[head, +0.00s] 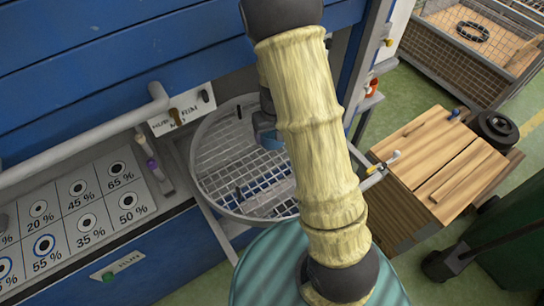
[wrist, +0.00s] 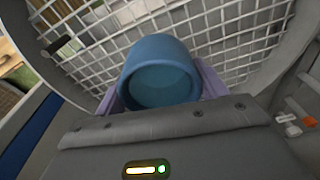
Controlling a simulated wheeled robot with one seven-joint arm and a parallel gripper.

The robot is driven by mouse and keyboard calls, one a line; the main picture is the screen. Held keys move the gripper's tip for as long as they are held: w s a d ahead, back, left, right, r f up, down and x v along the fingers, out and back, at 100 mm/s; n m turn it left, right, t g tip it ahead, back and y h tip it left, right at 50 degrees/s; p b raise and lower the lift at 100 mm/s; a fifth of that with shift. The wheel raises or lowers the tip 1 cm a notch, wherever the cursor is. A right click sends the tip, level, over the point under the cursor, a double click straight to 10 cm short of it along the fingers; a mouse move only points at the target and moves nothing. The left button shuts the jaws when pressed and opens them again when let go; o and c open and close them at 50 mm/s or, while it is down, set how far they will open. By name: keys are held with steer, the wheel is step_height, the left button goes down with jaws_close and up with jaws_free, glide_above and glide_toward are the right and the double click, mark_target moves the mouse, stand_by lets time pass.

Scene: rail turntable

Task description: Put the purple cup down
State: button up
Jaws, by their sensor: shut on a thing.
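My gripper (wrist: 161,92) is shut on a blue cup (wrist: 160,70), with a pale purple finger on each side of it. The cup looks blue, and I see no purple cup. In the wrist view the cup's open mouth faces the camera, with white wire grid behind it. In the head view my arm hides most of the gripper. A blue-grey part (head: 267,132) shows beside the arm, over the round wire turntable (head: 218,150). I cannot tell whether the cup touches the grid.
A panel with percentage labels (head: 80,215) lies left of the turntable, with small levers (head: 152,165) between. A blue shutter (head: 100,70) stands behind. A wooden box (head: 440,165) stands at the right. A striped teal round surface (head: 270,265) is at the front.

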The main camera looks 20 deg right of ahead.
steer(key=shift+s+a, duration=0.1)
steer(key=shift+s, duration=0.1)
steer(key=shift+s+f, duration=0.15)
steer(key=shift+f, duration=0.15)
glide_above(271, 157)
steer(key=f, duration=0.5)
steer(key=shift+s+f, duration=0.25)
steer(key=shift+f, duration=0.05)
steer(key=shift+f, duration=1.85)
steer(key=shift+f, duration=0.1)
steer(key=o, duration=1)
